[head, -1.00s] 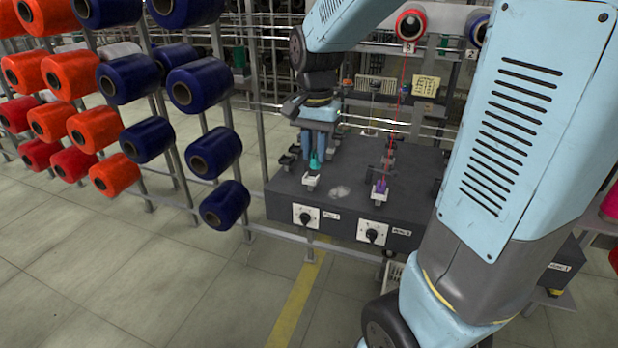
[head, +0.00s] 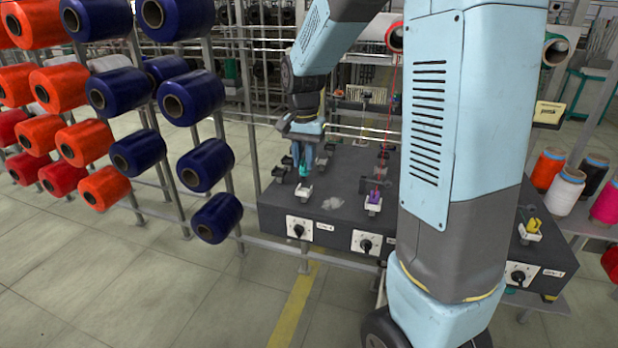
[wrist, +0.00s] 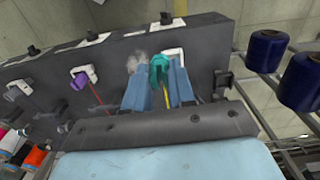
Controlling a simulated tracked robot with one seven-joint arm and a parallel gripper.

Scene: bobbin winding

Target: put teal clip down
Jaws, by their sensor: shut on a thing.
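The teal clip (wrist: 158,72) is between the two blue fingers of my gripper (wrist: 155,84) in the wrist view, low over the dark grey machine top (wrist: 112,67). In the head view my gripper (head: 308,170) hangs over the left part of this machine, shut on the teal clip (head: 303,170). A white bracket (head: 303,192) stands just below and in front of the clip; it also shows just beyond the clip in the wrist view (wrist: 174,53). I cannot tell whether the clip touches the machine top.
A purple clip (head: 375,196) with a red thread sits in another white bracket (head: 372,208) to the right. A greyish tuft (head: 334,203) lies between the brackets. Navy spools (head: 218,217) on a rack stand close on the left. A yellow clip (head: 533,226) is at far right.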

